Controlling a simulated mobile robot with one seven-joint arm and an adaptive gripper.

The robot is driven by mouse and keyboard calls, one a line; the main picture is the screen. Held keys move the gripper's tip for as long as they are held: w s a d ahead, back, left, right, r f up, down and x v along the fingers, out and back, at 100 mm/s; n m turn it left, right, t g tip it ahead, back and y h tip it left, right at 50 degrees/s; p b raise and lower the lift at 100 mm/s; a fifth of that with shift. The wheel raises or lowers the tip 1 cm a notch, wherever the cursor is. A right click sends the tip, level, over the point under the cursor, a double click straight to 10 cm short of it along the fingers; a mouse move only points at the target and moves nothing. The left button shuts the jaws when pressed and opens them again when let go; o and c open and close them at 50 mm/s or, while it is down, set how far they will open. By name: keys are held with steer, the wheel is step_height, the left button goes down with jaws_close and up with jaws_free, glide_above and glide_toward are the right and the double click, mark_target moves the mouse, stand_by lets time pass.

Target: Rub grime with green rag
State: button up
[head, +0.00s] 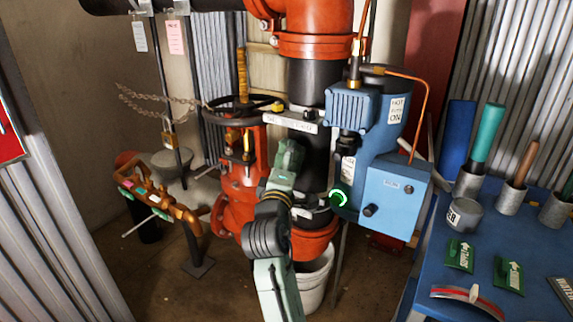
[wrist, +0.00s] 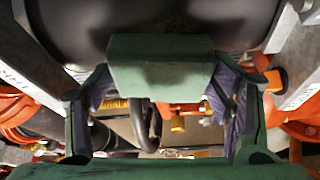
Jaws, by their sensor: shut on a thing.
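A green block-like piece, the green rag (wrist: 160,64), sits between my gripper's fingers in the wrist view. My gripper (wrist: 162,85) is shut on it, with one finger on each side. The rag lies close against the dark, rounded surface of the black pipe (wrist: 70,25); I cannot tell if it touches. Faint brownish, darker patches show on that surface, but I cannot make out the grime clearly. In the head view my gripper (head: 291,152) is in front of the upright black pipe (head: 317,150), and the rag cannot be told apart from the green gripper.
A blue pump unit (head: 385,150) with a control box stands right of the pipe. An orange valve (head: 240,175) with a black handwheel stands left. A white bucket (head: 318,280) is below. A blue table (head: 425,280) holds cups, handles and green cards at right.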

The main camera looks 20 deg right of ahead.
mark_target(304, 159)
steer(key=shift+w+d, duration=0.15)
steer(key=shift+d, duration=0.05)
steer(key=shift+s+d, duration=0.6)
steer(key=shift+s, duration=0.25)
steer(key=shift+s+d, duration=0.55)
steer(key=shift+s, duration=0.25)
steer(key=shift+w, duration=0.1)
